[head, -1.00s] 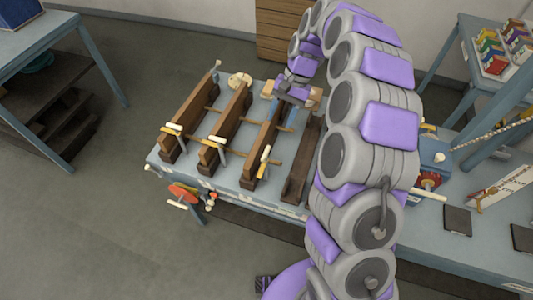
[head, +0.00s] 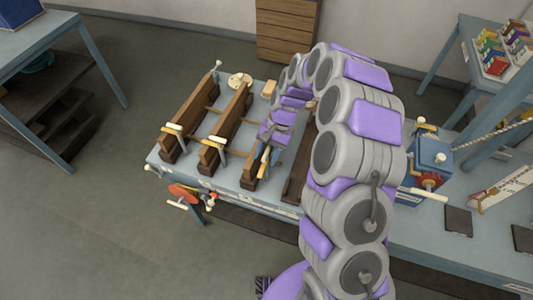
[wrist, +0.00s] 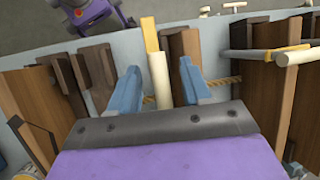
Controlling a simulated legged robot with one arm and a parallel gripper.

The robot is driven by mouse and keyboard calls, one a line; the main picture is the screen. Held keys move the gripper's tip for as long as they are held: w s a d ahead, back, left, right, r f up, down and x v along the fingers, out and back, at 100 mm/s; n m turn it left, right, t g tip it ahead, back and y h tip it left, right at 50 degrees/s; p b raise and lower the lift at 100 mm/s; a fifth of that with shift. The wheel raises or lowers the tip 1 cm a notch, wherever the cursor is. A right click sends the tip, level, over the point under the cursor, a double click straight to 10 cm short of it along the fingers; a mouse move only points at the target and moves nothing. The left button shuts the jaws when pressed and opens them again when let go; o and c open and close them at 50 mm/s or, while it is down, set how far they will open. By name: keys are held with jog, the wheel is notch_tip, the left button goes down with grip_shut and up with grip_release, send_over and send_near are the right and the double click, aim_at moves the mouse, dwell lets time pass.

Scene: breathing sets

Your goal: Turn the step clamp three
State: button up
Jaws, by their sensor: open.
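The third step clamp, with a yellow bar and cream handle (head: 264,162), is at the front end of the third wooden beam from the left. In the wrist view its cream handle (wrist: 160,80) stands between my two blue fingers, with the yellow bar (wrist: 151,34) just beyond. My gripper (wrist: 160,85) is open around the handle, with a gap visible on both sides. In the head view my gripper (head: 268,152) is over the front part of the third beam, and my arm hides much of that beam.
Two more clamps (head: 174,130) (head: 211,144) sit on the beams to the left; one shows in the wrist view (wrist: 288,55). A red wheel (head: 184,193) hangs at the bench front. A blue machine (head: 430,155) stands right of my arm. Floor left of the bench is clear.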

jog(key=shift+c, duration=0.4)
grip_shut()
